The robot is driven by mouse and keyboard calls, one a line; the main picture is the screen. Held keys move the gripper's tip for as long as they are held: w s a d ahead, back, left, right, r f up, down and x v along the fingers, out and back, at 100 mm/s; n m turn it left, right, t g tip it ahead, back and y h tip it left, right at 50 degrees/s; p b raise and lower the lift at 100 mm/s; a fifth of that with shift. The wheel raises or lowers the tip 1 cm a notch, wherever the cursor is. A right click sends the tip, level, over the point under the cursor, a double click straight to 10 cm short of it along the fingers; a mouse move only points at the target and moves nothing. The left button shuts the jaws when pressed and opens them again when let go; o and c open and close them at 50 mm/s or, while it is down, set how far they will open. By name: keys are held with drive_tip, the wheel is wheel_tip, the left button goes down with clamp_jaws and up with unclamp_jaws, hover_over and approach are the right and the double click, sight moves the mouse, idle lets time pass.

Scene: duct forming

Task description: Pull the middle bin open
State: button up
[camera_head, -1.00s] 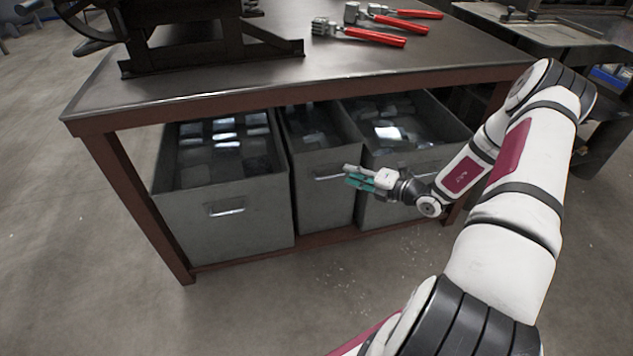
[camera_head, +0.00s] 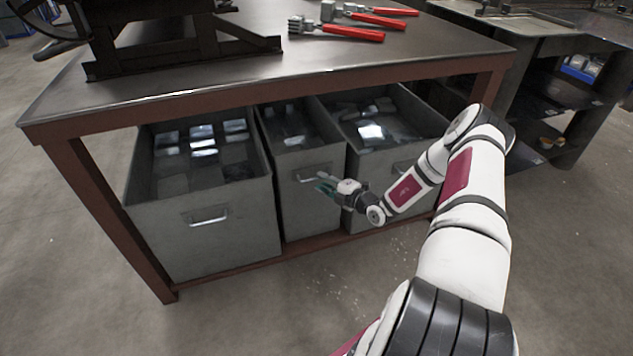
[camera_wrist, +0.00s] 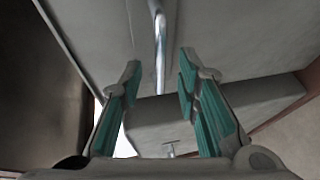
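The middle bin (camera_head: 304,208) is a narrow grey metal box under the table, between two wider bins. Its bar handle (camera_head: 313,176) is on the upper front. My gripper (camera_head: 324,184) is just in front of that handle in the head view. In the wrist view my gripper (camera_wrist: 160,85) has its two teal-padded fingers apart, with nothing between the pads. A shiny metal handle bar (camera_wrist: 160,45) runs lengthwise beyond the fingertips, lined up with the gap. Whether the fingertips reach either side of the bar is hard to tell.
The left bin (camera_head: 207,240) and the right bin (camera_head: 376,172) flank the middle one; all hold metal pieces. The table's red-brown leg (camera_head: 110,215) stands at the left. Red-handled tools (camera_head: 350,33) lie on top. The floor in front is clear.

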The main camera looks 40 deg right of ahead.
sight(317, 178)
drive_tip(key=shift+b+x, duration=0.45)
drive_tip(key=shift+x, duration=1.55)
drive_tip(key=shift+c, duration=0.2)
clamp_jaws()
